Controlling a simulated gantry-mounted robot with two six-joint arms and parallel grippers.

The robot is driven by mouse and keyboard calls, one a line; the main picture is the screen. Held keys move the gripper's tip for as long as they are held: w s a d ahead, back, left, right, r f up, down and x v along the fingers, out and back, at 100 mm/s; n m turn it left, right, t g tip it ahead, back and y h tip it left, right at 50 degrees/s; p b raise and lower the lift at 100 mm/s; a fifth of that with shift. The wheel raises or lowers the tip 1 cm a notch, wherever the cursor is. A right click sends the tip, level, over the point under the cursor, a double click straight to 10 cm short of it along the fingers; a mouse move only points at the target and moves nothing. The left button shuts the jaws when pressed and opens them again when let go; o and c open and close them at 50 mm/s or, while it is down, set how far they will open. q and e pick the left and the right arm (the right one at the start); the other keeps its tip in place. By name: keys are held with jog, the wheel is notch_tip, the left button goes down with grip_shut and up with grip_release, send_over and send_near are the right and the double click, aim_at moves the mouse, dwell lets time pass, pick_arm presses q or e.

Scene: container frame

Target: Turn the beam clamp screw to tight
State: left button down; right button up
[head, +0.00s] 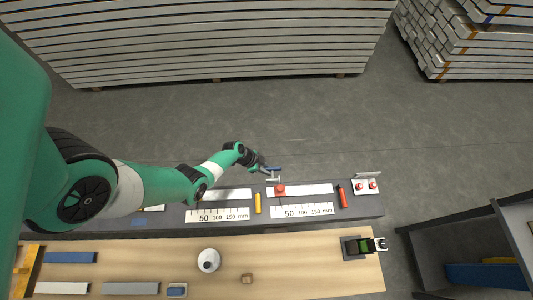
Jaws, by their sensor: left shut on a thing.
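My left gripper (268,169) is at the far edge of the grey beam (375,207). It is shut on a small part of the beam clamp (273,179), which looks like its screw. The clamp is a small pale metal piece at that edge, left of a red block. The gripper hides part of it, and the screw's turn angle is too small to tell. A small blue piece shows at the fingertips. My right gripper is not in view.
The beam carries a red block (281,190), a yellow piece (257,203), a red cylinder (343,197) and white millimetre scales (301,211). A wooden bench (320,275) lies in front with a white round item (208,260) and a green-black device (361,246).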

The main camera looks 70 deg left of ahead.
pick_arm(q)
jog(key=c, duration=0.7)
grip_release()
jog(key=p+v, duration=1.1)
jog(key=shift+s+r, duration=0.15)
jog(key=shift+r, duration=0.1)
jog(key=shift+a, duration=0.1)
